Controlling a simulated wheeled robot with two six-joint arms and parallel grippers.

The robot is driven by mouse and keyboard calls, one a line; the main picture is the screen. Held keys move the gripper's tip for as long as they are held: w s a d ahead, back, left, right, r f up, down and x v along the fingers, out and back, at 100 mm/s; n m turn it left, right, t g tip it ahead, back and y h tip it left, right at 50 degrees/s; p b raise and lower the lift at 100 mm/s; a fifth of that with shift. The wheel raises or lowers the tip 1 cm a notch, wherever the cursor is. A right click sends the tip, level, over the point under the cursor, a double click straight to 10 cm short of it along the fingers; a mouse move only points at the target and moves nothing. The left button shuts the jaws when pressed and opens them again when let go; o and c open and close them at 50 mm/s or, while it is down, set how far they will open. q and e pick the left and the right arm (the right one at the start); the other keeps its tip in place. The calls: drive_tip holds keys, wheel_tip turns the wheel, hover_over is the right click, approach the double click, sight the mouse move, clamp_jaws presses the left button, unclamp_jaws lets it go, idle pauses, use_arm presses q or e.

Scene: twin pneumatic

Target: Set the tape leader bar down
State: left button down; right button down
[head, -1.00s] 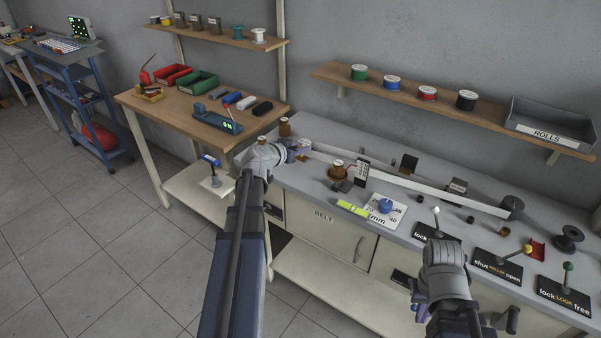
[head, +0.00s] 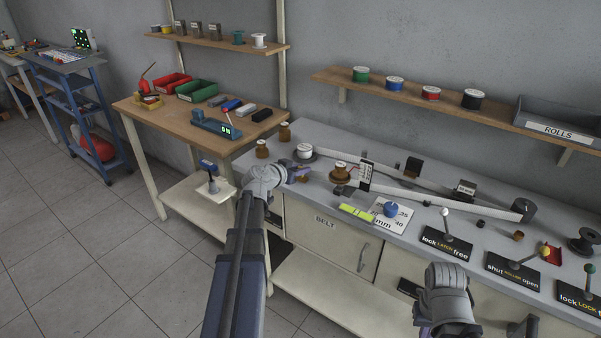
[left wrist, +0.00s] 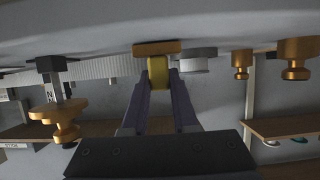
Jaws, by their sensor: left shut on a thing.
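My left gripper (head: 297,174) is low over the left end of the grey bench. In the left wrist view, its purple fingers (left wrist: 159,100) are shut on a small yellow piece (left wrist: 158,72), likely the tape leader bar, with a brown flat part (left wrist: 157,47) against its end. In the head view the held piece is too small to make out. A white spool (head: 305,149) stands just behind the gripper. The pale tape (head: 440,203) runs along the bench to a dark roller (head: 523,209). My right gripper (head: 446,280) is over the bench front; its fingertips are hidden.
Brass knobs (head: 262,148) stand left of the gripper, and a brown spool (head: 341,173) stands to its right. A wooden table (head: 150,113) adjoins at left.

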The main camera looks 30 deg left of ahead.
use_arm(q)
drive_tip(key=shift+f, duration=0.15)
drive_tip(key=c, duration=0.7)
unclamp_jaws()
drive_tip(key=shift+s+r, duration=0.15)
drive_tip(key=shift+r, duration=0.2)
drive_tip(key=shift+p+v, duration=2.3)
drive_tip(key=shift+v, duration=3.55)
drive_tip(key=shift+f, duration=0.15)
